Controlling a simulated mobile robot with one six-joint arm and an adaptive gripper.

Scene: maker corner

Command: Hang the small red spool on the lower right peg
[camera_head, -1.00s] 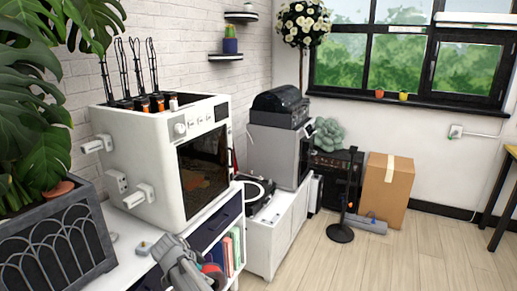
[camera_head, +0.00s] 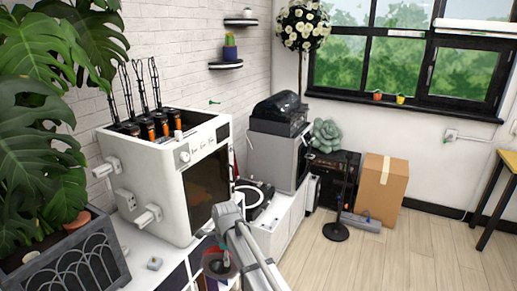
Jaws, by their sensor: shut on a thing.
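The white printer-like machine (camera_head: 166,185) stands on the white cabinet at left centre. My own arm hides part of the spool, and the fingertips are hard to make out.
A small pale block (camera_head: 154,263) lies on the cabinet top below. A planter (camera_head: 75,268) with large leaves crowds the left. A turntable (camera_head: 255,198) stands behind my arm.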

